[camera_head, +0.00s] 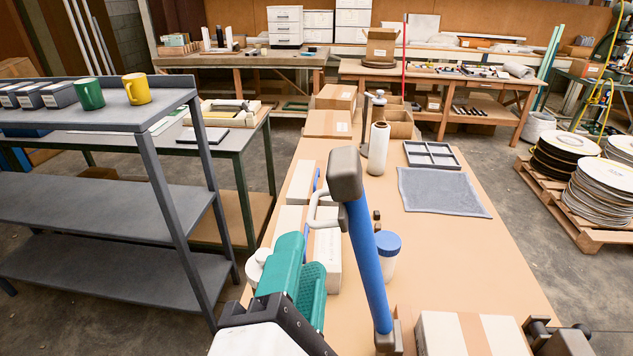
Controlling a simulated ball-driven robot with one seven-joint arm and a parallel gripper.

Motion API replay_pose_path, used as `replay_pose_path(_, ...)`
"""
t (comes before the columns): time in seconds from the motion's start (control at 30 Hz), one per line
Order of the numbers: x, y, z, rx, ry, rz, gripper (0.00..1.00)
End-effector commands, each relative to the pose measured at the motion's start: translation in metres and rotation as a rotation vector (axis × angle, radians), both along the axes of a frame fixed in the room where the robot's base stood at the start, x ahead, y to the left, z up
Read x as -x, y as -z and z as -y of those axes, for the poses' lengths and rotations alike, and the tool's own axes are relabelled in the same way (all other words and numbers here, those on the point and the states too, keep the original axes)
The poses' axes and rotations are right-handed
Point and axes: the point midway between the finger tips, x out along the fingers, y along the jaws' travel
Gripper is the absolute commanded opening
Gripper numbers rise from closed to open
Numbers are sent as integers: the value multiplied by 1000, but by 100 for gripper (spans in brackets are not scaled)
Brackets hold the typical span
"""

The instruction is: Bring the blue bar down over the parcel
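The blue bar (368,262) stands raised and tilted, with a grey-brown block (345,174) at its upper end and another block (388,340) at its foot. The parcel (468,336), a pale box with a brown tape strip, lies right of the bar's foot, partly cut off by the bottom edge. The bar is not over it. My gripper (304,268), with teal fingers, is left of the bar and apart from it in the picture. The fingers look parted, with a ridged inner face showing and nothing seen between them.
Dark metal fittings (556,338) stand right of the parcel. A blue-lidded jar (387,254) stands behind the bar, and white boxes (328,258) lie beyond my gripper. A grey shelf (110,205) with mugs is at left.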

Motion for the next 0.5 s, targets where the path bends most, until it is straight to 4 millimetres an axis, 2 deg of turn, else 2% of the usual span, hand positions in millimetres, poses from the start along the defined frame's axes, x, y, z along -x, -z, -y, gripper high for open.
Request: replay_pose_path(0.5, -84, -1, 4, -2, 4, -2, 36)
